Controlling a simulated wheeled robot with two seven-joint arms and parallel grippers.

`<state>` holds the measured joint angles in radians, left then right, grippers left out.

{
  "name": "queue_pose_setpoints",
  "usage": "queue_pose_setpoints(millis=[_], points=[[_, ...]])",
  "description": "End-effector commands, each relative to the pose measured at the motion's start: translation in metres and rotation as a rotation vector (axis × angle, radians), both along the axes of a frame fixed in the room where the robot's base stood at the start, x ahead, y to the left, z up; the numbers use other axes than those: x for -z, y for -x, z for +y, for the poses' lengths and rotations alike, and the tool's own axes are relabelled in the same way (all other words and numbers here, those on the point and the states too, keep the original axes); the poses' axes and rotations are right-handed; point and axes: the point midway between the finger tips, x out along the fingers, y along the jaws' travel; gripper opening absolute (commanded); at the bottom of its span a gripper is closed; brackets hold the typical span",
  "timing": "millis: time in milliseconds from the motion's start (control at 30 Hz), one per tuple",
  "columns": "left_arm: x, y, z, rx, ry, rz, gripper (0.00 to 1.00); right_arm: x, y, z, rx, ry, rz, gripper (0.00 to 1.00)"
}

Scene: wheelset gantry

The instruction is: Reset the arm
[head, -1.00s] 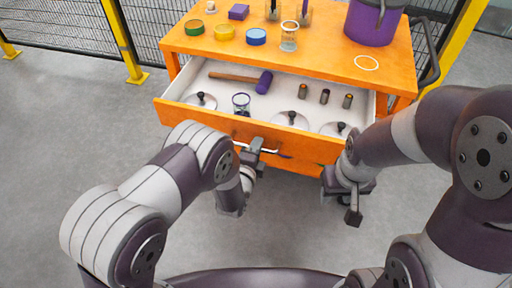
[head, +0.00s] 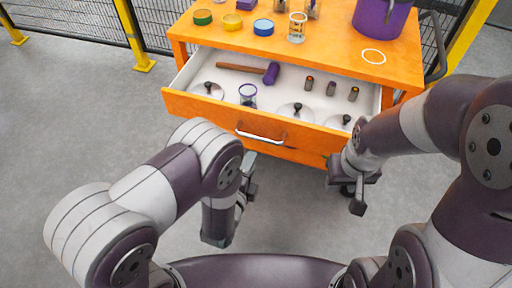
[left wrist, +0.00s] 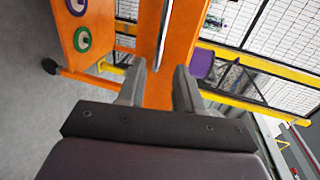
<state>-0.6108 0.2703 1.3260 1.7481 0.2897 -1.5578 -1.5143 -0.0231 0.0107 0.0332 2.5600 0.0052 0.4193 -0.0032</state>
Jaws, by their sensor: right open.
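My left gripper (head: 248,178) is in front of the cart's open drawer (head: 200,106), below its metal handle (head: 260,135) in the head view. In the left wrist view its two fingers (left wrist: 158,90) stand apart with nothing between them. The handle (left wrist: 163,38) shows beyond the fingertips, clear of them. My right gripper (head: 358,190) is at the right, in front of the cart's lower right side. It is open and no held thing shows in it.
The orange cart (head: 335,60) carries a purple bucket (head: 380,18), coloured rolls and a glass jar (head: 297,27). The drawer holds a hammer (head: 271,73), a cup (head: 248,95), lids and small cylinders. Yellow-post fencing (head: 132,35) stands behind. The floor at left is clear.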

Motion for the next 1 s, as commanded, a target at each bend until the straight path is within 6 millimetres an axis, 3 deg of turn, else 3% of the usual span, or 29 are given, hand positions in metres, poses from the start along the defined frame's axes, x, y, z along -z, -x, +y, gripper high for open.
queue_pose_setpoints(millis=[200, 700, 767, 900, 1000], points=[[-0.003, 0.012, 0.004, 0.000, 0.000, 0.000, 0.35, -0.001, 0.000, 0.000, 0.000, 0.000, 0.000, 0.43], [-0.004, 0.006, 0.005, -0.017, 0.025, 0.028, 0.35, -0.001, 0.000, 0.000, 0.000, 0.000, 0.000, 0.43], [-0.005, -0.005, 0.008, -0.060, 0.089, 0.111, 0.35, -0.002, 0.000, 0.000, 0.000, 0.000, 0.000, 0.43], [-0.017, -0.032, 0.036, -0.313, 0.395, 0.502, 0.35, -0.002, 0.000, 0.000, 0.000, 0.000, 0.000, 0.43], [-0.035, -0.021, 0.070, -0.572, 0.609, 0.775, 0.35, -0.001, 0.000, 0.000, 0.000, 0.000, 0.000, 0.43]])
